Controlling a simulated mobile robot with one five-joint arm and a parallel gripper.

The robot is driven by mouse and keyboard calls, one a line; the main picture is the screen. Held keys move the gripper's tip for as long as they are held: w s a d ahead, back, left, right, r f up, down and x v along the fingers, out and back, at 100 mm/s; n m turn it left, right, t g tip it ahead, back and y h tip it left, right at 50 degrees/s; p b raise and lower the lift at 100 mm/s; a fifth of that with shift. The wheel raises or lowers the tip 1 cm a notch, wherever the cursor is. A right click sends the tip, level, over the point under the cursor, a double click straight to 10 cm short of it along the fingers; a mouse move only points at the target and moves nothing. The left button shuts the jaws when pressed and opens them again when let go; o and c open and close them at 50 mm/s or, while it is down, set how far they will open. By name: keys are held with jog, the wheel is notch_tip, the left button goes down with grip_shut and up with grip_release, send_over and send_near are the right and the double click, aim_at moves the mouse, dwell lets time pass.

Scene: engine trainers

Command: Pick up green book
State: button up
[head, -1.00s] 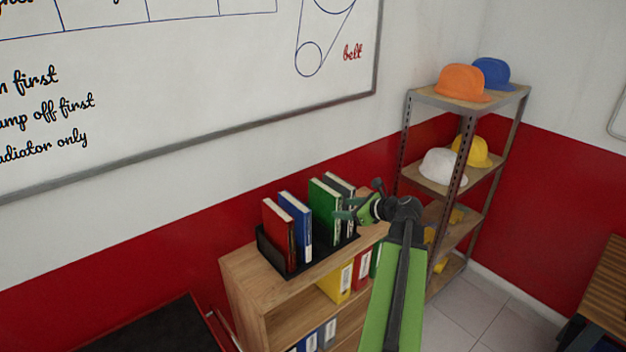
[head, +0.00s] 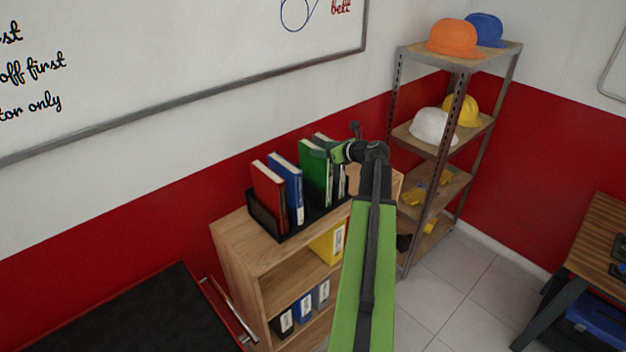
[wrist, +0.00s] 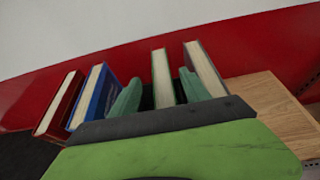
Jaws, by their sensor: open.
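The green book (head: 313,173) stands upright in a black holder on top of a wooden bookcase, between a blue book (head: 287,187) and a dark book (head: 339,182). My gripper (head: 322,149) is at the upper part of the green book and hides some of it and of the dark book. In the wrist view my gripper (wrist: 158,82) is open. The pale page edge of the green book (wrist: 163,72) shows between its two green fingers, with the dark book just beyond the right finger. Contact cannot be told.
A red book (head: 268,195) stands at the left end of the black holder (head: 264,222). The bookcase (head: 238,250) has binders on lower shelves. A metal rack (head: 403,133) with caps and helmets stands to the right. A whiteboard hangs behind.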

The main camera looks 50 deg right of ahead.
aim_at(316, 147)
jog(key=b+x, duration=0.1)
jog(key=x, duration=0.1)
jog(key=b+x, duration=0.1)
jog(key=x, duration=0.1)
jog(key=shift+w+d+f, duration=0.15)
jog(key=shift+f, duration=0.25)
jog(key=shift+w, duration=0.35)
jog(key=shift+s, duration=0.1)
grip_shut()
dwell(0.7)
